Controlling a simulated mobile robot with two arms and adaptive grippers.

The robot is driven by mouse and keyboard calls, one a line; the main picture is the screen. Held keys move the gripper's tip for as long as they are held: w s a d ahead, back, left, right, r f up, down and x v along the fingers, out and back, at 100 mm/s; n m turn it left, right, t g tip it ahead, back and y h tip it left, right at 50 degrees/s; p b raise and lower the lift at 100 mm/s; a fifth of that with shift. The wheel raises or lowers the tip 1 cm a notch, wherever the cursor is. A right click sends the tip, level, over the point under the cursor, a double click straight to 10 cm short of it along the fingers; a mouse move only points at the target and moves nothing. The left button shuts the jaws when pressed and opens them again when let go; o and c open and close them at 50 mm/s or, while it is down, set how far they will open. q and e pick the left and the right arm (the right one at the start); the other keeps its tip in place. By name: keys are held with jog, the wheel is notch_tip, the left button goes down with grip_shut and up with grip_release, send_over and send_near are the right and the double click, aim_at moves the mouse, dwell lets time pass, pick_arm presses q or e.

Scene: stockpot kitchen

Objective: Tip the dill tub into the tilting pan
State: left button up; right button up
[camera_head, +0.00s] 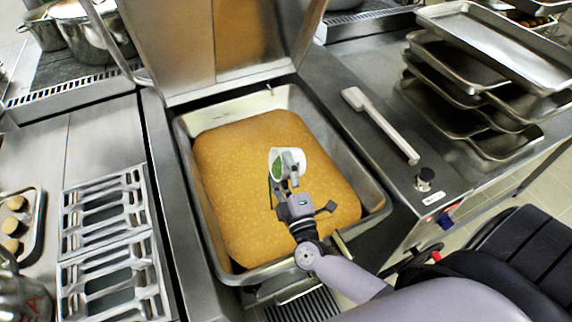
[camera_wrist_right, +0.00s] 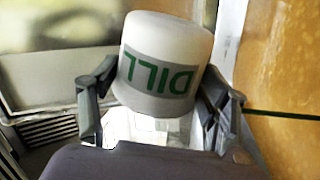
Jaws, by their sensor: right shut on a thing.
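The dill tub (camera_head: 293,158) is white, with green dill (camera_head: 277,169) showing at its mouth. It is tilted, its mouth toward the left in the head view. My right gripper (camera_head: 284,177) is shut on it and holds it over the middle of the tilting pan (camera_head: 184,140). In the right wrist view the tub (camera_wrist_right: 170,50) sits between the two fingers, its green DILL label upside down. The pan is a deep steel basin with its lid raised, holding a wide orange-yellow, grainy mass (camera_head: 240,215). No dill is clearly visible on that mass. My left gripper is not in view.
The raised lid (camera_head: 215,50) stands behind the pan. A pale scraper (camera_head: 380,124) lies on the right-hand surface, near a black knob (camera_head: 425,176). Stacked steel trays (camera_head: 480,75) stand at the right. Steel racks (camera_head: 110,240) and a tray of round pieces (camera_head: 22,225) are at the left.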

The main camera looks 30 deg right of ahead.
jog(key=shift+a+n+y+p, duration=0.3)
jog(key=shift+n+p, duration=0.45)
jog(key=shift+n, duration=0.35)
jog(key=n+p, duration=0.2)
jog(key=a+n+y+p, duration=0.1)
jog(key=n, duration=0.1)
jog(key=shift+w+r+p, duration=0.1)
jog(key=shift+r+p, duration=0.1)
jog(key=shift+p, duration=0.15)
jog(key=n+p, duration=0.1)
jog(key=a+n+y+p, duration=0.1)
jog(key=n, duration=0.1)
jog(key=shift+f, duration=0.1)
jog(key=shift+a+f+n+p, duration=0.1)
jog(key=shift+f+n+p, duration=0.05)
jog(key=shift+n+p, duration=0.3)
jog(key=shift+y, duration=0.3)
jog(key=n, duration=0.1)
jog(key=a+n, duration=0.1)
jog(key=n, duration=0.1)
jog(key=n+y, duration=0.1)
jog(key=n, duration=0.1)
jog(key=shift+w+a+f, duration=0.15)
jog(key=shift+a+f, duration=0.15)
jog(key=shift+f, duration=0.05)
jog(key=shift+d, duration=0.1)
dwell(0.7)
